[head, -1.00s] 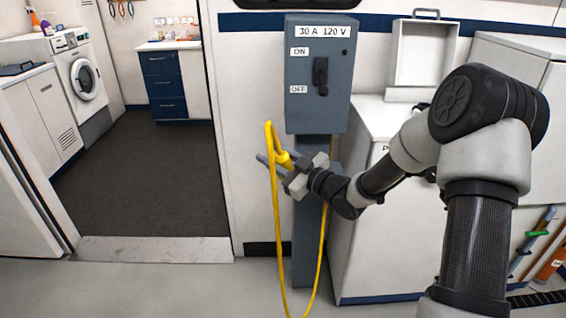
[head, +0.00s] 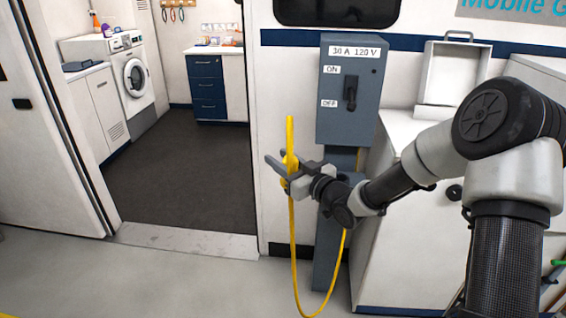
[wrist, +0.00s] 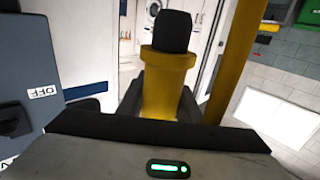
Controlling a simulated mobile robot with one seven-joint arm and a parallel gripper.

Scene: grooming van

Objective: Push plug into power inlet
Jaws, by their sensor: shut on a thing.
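My gripper (head: 283,176) is shut on the plug (head: 287,186) in front of the van's side, just left of the grey pedestal. In the wrist view the plug (wrist: 165,95) is yellow with a black nose, held between my fingers, the nose pointing away from my palm. A yellow cable (head: 293,240) hangs from it in a long loop and runs back up toward the pedestal; it also shows at the right of the wrist view (wrist: 235,60). I cannot make out a power inlet in either current view.
The grey switch box (head: 350,95), marked 30 A 120 V, stands close right of my gripper, its lever (head: 350,92) in front. A white cabinet (head: 395,240) with an open case (head: 450,70) is at right. The open doorway (head: 180,180) lies left, its floor clear.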

